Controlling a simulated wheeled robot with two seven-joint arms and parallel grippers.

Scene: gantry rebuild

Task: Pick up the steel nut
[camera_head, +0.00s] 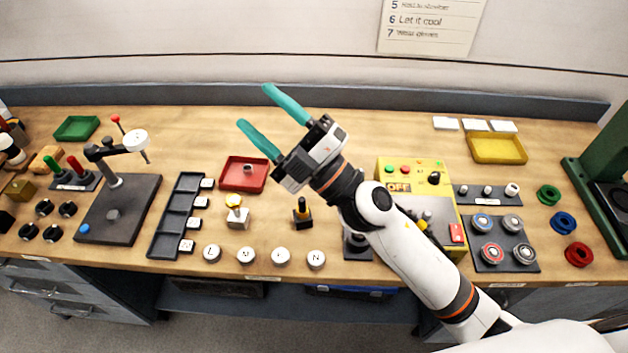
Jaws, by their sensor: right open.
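A small grey metal piece (249,170), which looks like the steel nut, lies in the red tray (231,184) in the middle of the bench. Another small grey piece (112,214) sits on the dark plate (97,236) at left; I cannot tell exactly what it is. My right gripper (254,106) is open and empty, its teal fingers spread. It is raised over the back of the bench, beyond the red tray in the picture and apart from it. My left gripper is not in view.
A black compartment tray (163,243) stands left of the red tray. White round pieces marked with letters (247,255) line the front edge. A yellow control box (440,178) stands right, behind my arm. Bare wood (200,135) lies behind the red tray.

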